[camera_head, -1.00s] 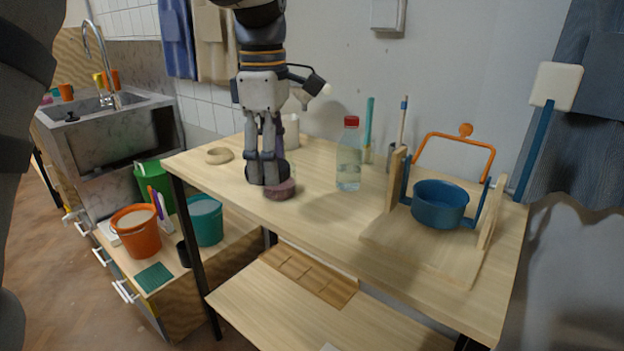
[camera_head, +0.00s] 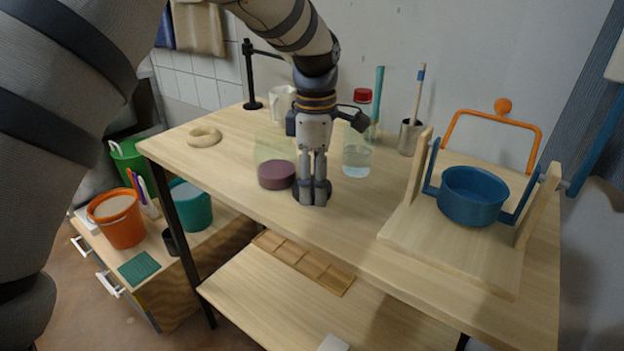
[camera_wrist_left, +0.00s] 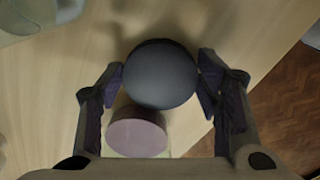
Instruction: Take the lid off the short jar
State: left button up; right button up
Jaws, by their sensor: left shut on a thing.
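The short jar (camera_head: 268,150) is clear and pale green, with a purple mass (camera_head: 277,175) low inside. It stands upright on the wooden table with its top uncovered. My left gripper (camera_head: 313,188) points down just to the right of the jar, low at the tabletop. It is shut on the dark grey round lid, which shows between its fingers in the left wrist view (camera_wrist_left: 160,73). The purple mass (camera_wrist_left: 137,137) shows beside the lid there. In the head view the fingers partly hide the lid, and I cannot tell whether it touches the table. My right gripper is out of view.
A red-capped clear bottle (camera_head: 357,150) stands close behind and right of my left gripper. A white mug (camera_head: 283,104) is behind the jar, and a beige ring (camera_head: 204,137) lies left. A wooden stand with a blue pot (camera_head: 472,196) fills the right side. The table's front edge is near.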

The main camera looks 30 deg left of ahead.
pick_arm(q)
jog(key=shift+s+r, duration=0.15)
jog(key=shift+s, duration=0.2)
jog(key=shift+w+d, duration=0.1)
jog(key=shift+w, duration=0.4)
jog(key=o, duration=1.2)
jog(key=shift+o, duration=0.5)
